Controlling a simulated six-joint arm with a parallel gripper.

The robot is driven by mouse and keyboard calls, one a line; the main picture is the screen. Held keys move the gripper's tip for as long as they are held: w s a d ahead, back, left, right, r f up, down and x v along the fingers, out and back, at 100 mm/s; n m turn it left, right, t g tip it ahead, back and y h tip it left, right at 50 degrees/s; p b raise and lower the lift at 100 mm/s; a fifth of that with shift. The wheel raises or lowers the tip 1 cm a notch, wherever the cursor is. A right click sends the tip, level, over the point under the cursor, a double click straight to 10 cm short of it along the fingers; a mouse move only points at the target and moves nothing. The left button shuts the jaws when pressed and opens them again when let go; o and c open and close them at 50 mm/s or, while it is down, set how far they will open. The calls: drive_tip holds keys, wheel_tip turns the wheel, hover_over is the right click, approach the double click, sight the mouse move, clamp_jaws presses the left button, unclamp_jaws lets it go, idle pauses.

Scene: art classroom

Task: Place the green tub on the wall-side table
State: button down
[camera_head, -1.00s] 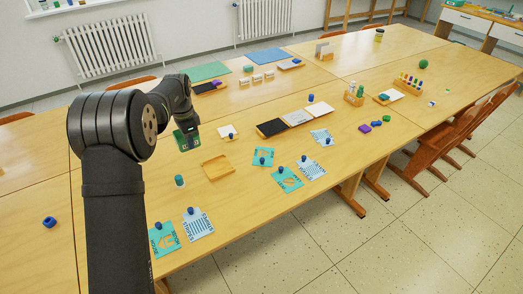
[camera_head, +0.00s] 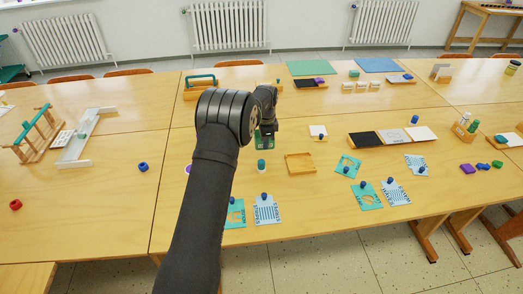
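My arm reaches over the near table, and my gripper (camera_head: 267,128) points down above its middle-left part. A dark green thing (camera_head: 264,143) shows right at the gripper's end. It is small and partly covered, so I cannot tell whether it is the green tub or whether the fingers hold it. A small green-teal cylinder with a pale band (camera_head: 262,168) stands upright just in front of it. Another small teal-green pot (camera_head: 354,75) stands on the back table (camera_head: 400,97) toward the wall. The fingertips are too small to tell open or shut.
An empty wooden tray (camera_head: 300,170) lies right of the gripper. Cards with blue knobs lie along the near edge. A green-handled caddy (camera_head: 200,90) stands behind my arm. A wooden rack (camera_head: 38,140) and a white stand (camera_head: 80,145) are at left. A wooden side table (camera_head: 480,22) stands by the wall.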

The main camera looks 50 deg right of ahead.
drive_tip(key=w+f, duration=0.2)
drive_tip(key=w, duration=0.1)
drive_tip(key=shift+w+d, duration=0.1)
drive_tip(key=shift+f, duration=1.95)
drive_tip(key=c, duration=1.7)
unclamp_jaws()
drive_tip(key=shift+f, duration=0.15)
wheel_tip(320, 180, up, 12)
drive_tip(key=shift+r, duration=0.2)
drive_tip(key=shift+f, duration=0.1)
drive_tip(key=shift+f, duration=4.3)
